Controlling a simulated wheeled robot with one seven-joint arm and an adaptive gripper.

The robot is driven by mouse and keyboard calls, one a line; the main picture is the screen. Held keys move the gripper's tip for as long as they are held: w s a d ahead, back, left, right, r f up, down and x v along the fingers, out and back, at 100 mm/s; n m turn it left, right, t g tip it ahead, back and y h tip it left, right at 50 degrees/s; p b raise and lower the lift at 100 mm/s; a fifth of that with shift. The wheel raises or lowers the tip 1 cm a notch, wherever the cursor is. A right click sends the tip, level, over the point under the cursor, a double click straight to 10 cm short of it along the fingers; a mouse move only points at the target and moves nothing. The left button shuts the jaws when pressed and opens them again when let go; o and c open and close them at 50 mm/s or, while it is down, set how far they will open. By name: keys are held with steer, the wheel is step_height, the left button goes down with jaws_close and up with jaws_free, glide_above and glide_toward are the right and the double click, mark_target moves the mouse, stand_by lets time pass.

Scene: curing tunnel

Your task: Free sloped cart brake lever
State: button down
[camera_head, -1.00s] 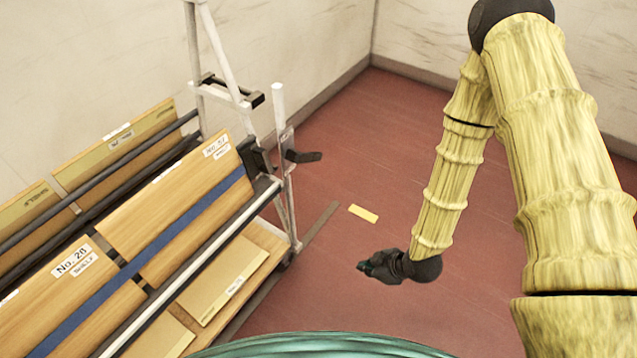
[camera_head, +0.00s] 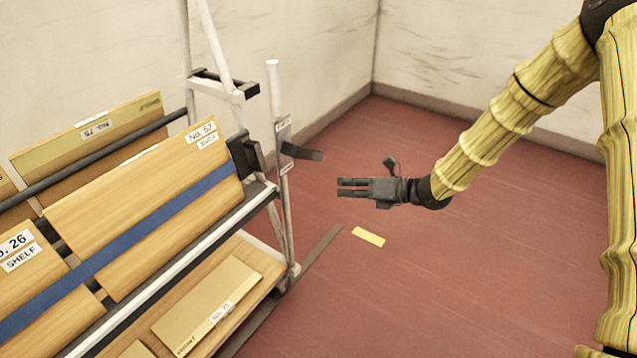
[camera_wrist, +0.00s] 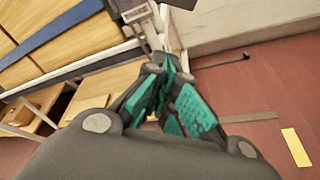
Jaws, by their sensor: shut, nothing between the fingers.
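The sloped cart (camera_head: 150,300) stands at the left in the head view, with wooden panels leaning on it. A dark lever (camera_head: 302,152) sticks out to the right from a grey plate on the cart's white end post (camera_head: 275,95); I take it to be the brake lever. My gripper (camera_head: 339,188) is shut and empty, pointing left. In the picture it is below and right of the lever, with a gap between them. In the wrist view the teal-padded fingers (camera_wrist: 168,75) are together. A dark piece at that view's top edge may be the lever; I cannot tell.
A yellow strip (camera_head: 369,237) and a dark strip (camera_head: 322,245) lie on the red floor (camera_head: 450,290). Pale walls (camera_head: 480,65) close off the back. A black-ended bracket (camera_head: 225,85) juts from the cart frame above the lever.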

steer(key=w+a+b, duration=0.3)
steer(key=w+a, duration=0.3)
steer(key=a, duration=0.1)
steer(key=shift+a+r+n, duration=0.2)
steer(key=shift+r+n, duration=0.2)
steer(key=shift+r, duration=0.05)
steer(key=shift+w+a, duration=0.1)
steer(key=shift+w, duration=0.1)
stand_by(0.4)
